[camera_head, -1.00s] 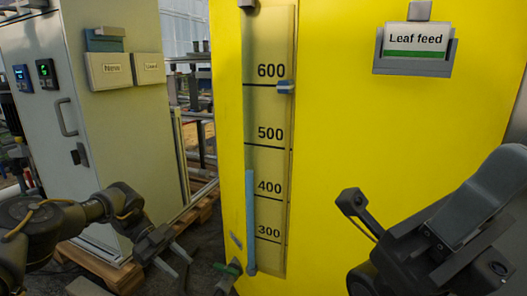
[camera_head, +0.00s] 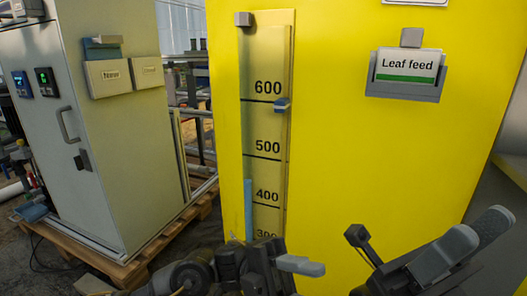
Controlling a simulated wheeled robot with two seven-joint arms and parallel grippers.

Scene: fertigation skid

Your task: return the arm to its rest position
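My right gripper (camera_head: 476,231) is at the lower right, in front of the yellow tank (camera_head: 350,150). Its two grey fingers show side by side with a gap between them, and nothing shows in the gap. My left arm comes in along the bottom edge, and its gripper (camera_head: 290,266) is low in front of the tank's level scale (camera_head: 268,130). One light grey finger points right; the other cannot be made out. I see no object held there. The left gripper and wrist hide the bottom of the scale and of the blue column in the sight tube (camera_head: 248,208).
A Leaf feed card holder (camera_head: 405,75) is on the tank's front, above my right gripper. A slider (camera_head: 282,105) sits on the scale just below 600. A pale cabinet (camera_head: 120,160) with two small bins stands on a pallet (camera_head: 135,268) at left. Floor shows between cabinet and tank.

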